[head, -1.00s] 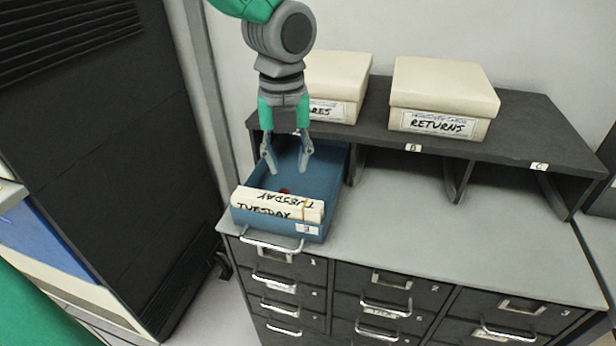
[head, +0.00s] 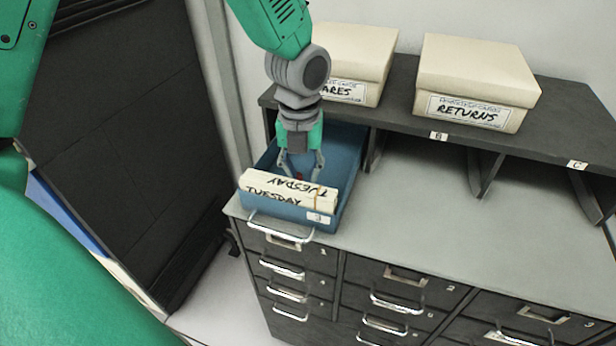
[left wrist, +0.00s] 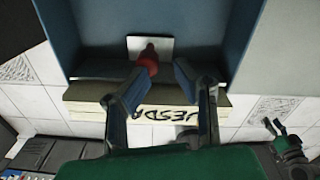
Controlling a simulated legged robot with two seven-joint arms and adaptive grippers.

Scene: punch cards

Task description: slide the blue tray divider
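The blue tray (head: 345,150) stands at the left end of the cabinet top, partly in the left cubby. A pack of cards (head: 285,196) marked TUESDAY stands at its front. Behind the cards is a red knob (left wrist: 148,58) with a pale plate (left wrist: 160,46) behind it; the divider itself is mostly hidden. My left gripper (head: 301,177) points down into the tray, its fingers apart. In the left wrist view, the knob is by the tip of the left finger, and I cannot tell whether they touch. My right gripper (left wrist: 273,127) shows small at right, its opening unclear.
A RETURNS box (head: 478,85) and another pale box (head: 350,65) sit on the dark shelf (head: 400,112). The grey cabinet top (head: 430,205) right of the tray is clear. Drawers with metal handles (head: 282,234) are below. A black cabinet (head: 130,150) stands at left.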

